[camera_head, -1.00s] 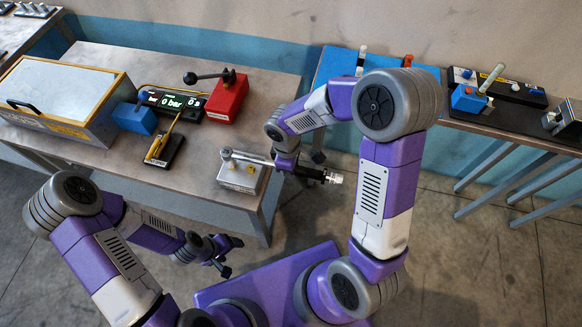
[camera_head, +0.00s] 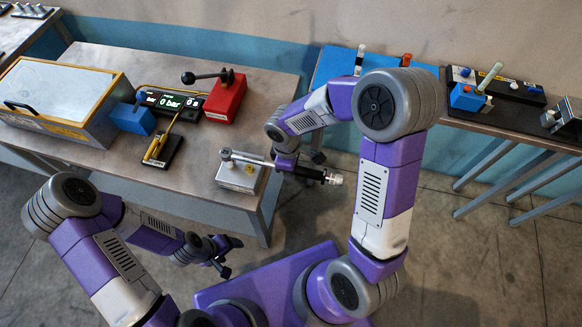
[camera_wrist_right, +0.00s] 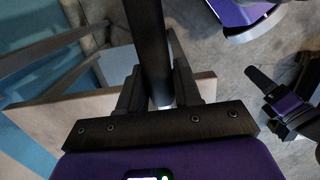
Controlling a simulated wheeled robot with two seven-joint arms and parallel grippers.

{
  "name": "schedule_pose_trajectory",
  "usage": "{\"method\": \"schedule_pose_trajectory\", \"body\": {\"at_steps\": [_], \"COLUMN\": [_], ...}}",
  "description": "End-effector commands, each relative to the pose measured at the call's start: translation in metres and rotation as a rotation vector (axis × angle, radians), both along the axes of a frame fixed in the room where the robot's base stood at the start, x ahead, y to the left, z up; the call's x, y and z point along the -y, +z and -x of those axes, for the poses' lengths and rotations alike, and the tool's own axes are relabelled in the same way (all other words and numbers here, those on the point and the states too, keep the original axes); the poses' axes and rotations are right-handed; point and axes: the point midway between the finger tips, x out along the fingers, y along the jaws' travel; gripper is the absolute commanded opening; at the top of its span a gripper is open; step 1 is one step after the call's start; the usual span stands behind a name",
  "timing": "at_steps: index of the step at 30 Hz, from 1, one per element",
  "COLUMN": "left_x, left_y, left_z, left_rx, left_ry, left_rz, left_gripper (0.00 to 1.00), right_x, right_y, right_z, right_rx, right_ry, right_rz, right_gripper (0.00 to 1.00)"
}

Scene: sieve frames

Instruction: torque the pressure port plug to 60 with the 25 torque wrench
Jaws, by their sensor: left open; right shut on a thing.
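A torque wrench (camera_head: 253,159) lies about level, with its head over the left back part of a small silver block (camera_head: 235,183) at the table's front right corner. The block carries brass-coloured fittings. The pressure port plug cannot be made out clearly; the wrench head may cover it. My right gripper (camera_head: 287,163) is shut on the wrench, right of the block. In the right wrist view the wrench's dark shaft (camera_wrist_right: 148,45) runs between the fingers of that gripper (camera_wrist_right: 156,90). My left gripper (camera_head: 222,257) is open and empty, low in front of the table.
On the table (camera_head: 190,192) stand a lidded case (camera_head: 60,90), a blue block (camera_head: 134,118), a display (camera_head: 182,104) reading 0 bar, a red block with a lever (camera_head: 226,97) and a black stand with a yellow tool (camera_head: 161,150). Another bench (camera_head: 500,125) with tools is at right.

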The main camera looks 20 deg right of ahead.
Motion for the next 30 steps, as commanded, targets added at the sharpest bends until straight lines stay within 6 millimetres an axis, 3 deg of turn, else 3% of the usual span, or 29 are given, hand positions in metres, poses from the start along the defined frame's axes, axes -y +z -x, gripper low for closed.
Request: {"method": "schedule_pose_trajectory", "body": {"at_steps": [30], "left_x": [0.000], "left_y": [-0.015], "left_z": [0.000], "left_rx": [0.000], "left_ry": [0.000], "left_rz": [0.000], "left_gripper": [0.72], "right_x": [-0.001], "right_y": [-0.016], "right_z": [-0.001], "right_rx": [0.005], "right_ry": [0.000], "right_rz": [-0.001], "right_gripper": [0.00]}}
